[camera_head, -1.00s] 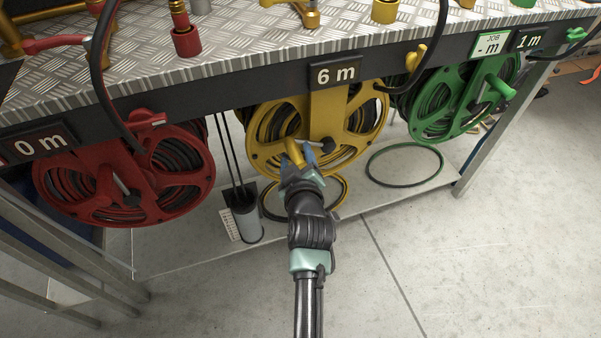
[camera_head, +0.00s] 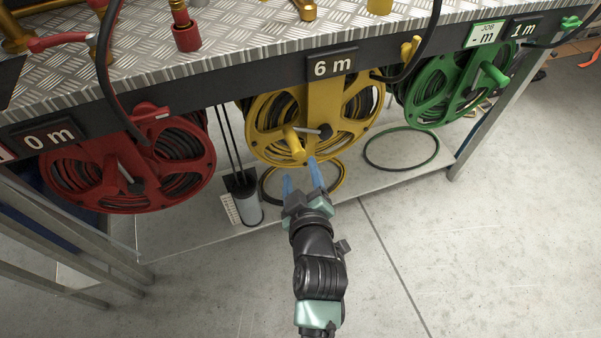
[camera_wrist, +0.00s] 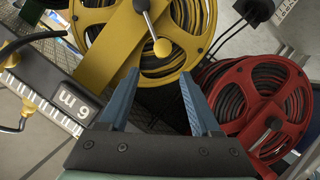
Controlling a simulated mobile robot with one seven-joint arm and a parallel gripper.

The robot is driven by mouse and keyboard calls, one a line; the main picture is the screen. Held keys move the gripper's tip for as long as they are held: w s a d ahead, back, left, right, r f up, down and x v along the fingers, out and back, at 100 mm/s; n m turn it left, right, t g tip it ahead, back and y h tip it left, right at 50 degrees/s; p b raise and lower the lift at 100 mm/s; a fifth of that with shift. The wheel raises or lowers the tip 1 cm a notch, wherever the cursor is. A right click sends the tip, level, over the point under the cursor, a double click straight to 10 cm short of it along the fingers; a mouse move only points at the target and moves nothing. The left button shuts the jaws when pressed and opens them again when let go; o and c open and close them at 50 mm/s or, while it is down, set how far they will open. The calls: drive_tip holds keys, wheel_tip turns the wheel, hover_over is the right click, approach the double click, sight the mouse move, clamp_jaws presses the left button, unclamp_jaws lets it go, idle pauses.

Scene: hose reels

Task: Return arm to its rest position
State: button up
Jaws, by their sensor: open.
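My gripper (camera_head: 301,180) is open in the head view, with two blue fingers apart and nothing between them. It is just below and in front of the yellow hose reel (camera_head: 262,137), which hangs under the bench. The yellow crank handle (camera_head: 293,140) hangs at the lower left of that reel, clear of the fingers. In the wrist view the open fingers (camera_wrist: 155,95) point toward the yellow reel (camera_wrist: 190,42), and its yellow handle (camera_wrist: 141,6) with a pale ball-ended lever is beyond them.
A red reel (camera_head: 90,198) hangs at the left and a green reel (camera_head: 425,112) at the right. Bench legs (camera_head: 490,115) stand at the sides. Open floor (camera_head: 460,250) lies in front.

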wheel_tip(320, 180, up, 32)
drive_tip(key=w+m+t, duration=0.3)
drive_tip(key=t, duration=0.3)
drive_tip(key=s+r+m+t+p, duration=0.1)
drive_tip(key=s+r+m+t, duration=0.1)
drive_tip(key=s+r, duration=0.5)
drive_tip(key=s+a+r+m+t+h+p, duration=0.1)
drive_tip(key=s+r+m+t, duration=0.15)
drive_tip(key=r, duration=0.85)
drive_tip(key=s+r+m+t+p, duration=0.1)
drive_tip(key=s+r+t, duration=0.2)
drive_tip(key=s+r, duration=0.45)
wheel_tip(320, 180, up, 27)
drive_tip(key=w+p, duration=0.2)
drive_tip(key=p, duration=2.4)
drive_tip(key=shift+w+a, duration=0.2)
drive_tip(key=shift+w, duration=0.05)
drive_tip(key=shift+g, duration=0.25)
